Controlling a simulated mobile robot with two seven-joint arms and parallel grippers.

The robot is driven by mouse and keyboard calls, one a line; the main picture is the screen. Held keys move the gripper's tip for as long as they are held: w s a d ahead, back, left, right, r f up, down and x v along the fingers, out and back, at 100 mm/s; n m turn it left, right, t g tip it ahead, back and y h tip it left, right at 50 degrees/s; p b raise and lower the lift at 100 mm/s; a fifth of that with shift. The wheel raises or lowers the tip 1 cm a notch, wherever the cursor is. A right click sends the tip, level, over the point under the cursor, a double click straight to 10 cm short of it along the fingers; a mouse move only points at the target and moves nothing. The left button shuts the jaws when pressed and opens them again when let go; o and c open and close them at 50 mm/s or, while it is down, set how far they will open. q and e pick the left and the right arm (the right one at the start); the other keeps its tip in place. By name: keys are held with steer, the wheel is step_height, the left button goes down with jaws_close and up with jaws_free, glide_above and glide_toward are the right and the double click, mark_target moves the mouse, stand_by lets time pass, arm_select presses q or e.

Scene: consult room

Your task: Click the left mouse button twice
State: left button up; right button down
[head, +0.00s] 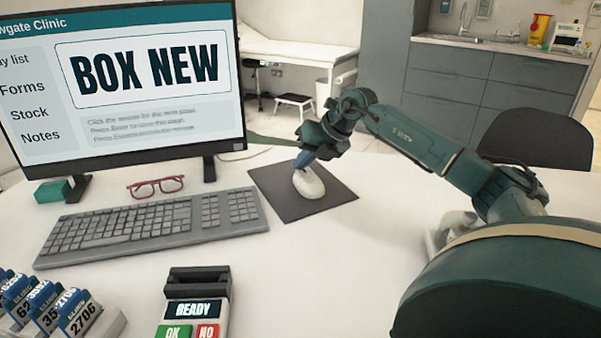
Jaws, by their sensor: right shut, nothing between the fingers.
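A white mouse (309,184) lies on a dark grey mouse pad (282,206), to the right of the keyboard. My right gripper (300,163) is shut and empty, its blue fingertips pointing down at the far end of the mouse. The tips look to be touching or just above the mouse's buttons; I cannot tell which, and the fingers cover that part. The monitor (150,80) at the left reads "BOX NEW", with smaller text below about clicking the mouse and pressing keys. My left gripper is not in view.
A grey keyboard (150,228) lies left of the pad, with red glasses (156,187) behind it. A card reader (197,300) showing "READY" and a rack of blue cards (50,310) stand at the front. The desk (330,270) is bare right of the reader.

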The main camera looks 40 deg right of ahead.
mark_target(303, 173)
steer(key=shift+f, duration=0.25)
stand_by(0.5)
steer(key=shift+r+p, duration=0.65)
steer(key=shift+r, duration=0.05)
step_height(303, 173, up, 5)
steer(key=p, duration=0.4)
steer(key=shift+r+p, duration=0.1)
steer(key=shift+p, duration=0.3)
stand_by(2.1)
